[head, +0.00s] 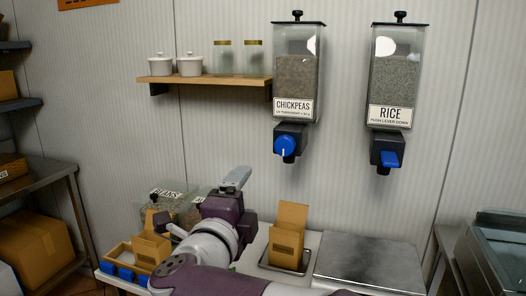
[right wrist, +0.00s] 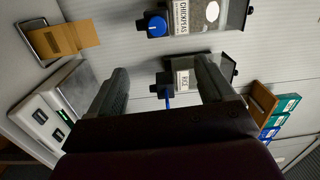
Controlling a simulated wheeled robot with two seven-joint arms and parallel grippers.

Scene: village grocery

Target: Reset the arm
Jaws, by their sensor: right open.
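My right arm reaches in from the bottom of the head view. Its purple gripper (head: 238,180) is held in the air above the counter, below and left of the chickpeas dispenser (head: 298,75). In the right wrist view the two grey fingers (right wrist: 162,70) stand wide apart. The rice dispenser (right wrist: 185,80) shows between and beyond them, with nothing gripped. My left gripper is not in view.
An open cardboard box (head: 287,245) stands on a tray right of my arm, beside a flat metal surface (head: 368,262). The rice dispenser (head: 393,75) hangs on the wall. A shelf (head: 205,80) holds pots and jars. Boxes and a beans container (head: 160,200) lie left.

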